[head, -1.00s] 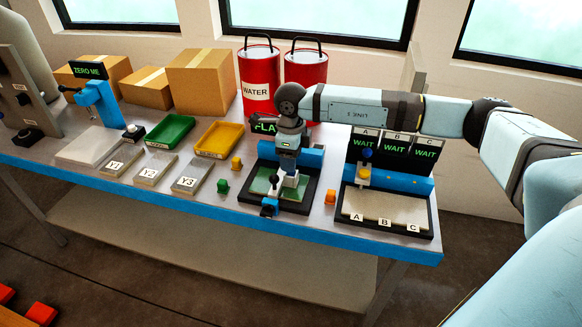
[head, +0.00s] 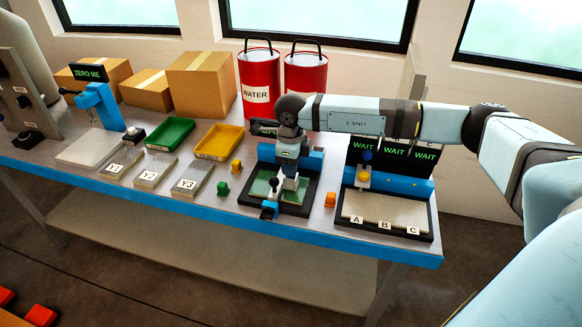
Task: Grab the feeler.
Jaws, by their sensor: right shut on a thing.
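My right gripper (head: 289,184) points down over the green plate of a black-framed station in the middle of the table. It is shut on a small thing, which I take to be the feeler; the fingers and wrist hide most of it. A small blue and black part (head: 269,209) stands at the station's front edge, just left of and nearer than the gripper. My left gripper is not in view.
To the right stands a station with WAIT signs and a pale A-B-C tray (head: 388,212). To the left are green and yellow trays (head: 219,140) and several Y-marked blocks. Red drums (head: 259,80) stand behind.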

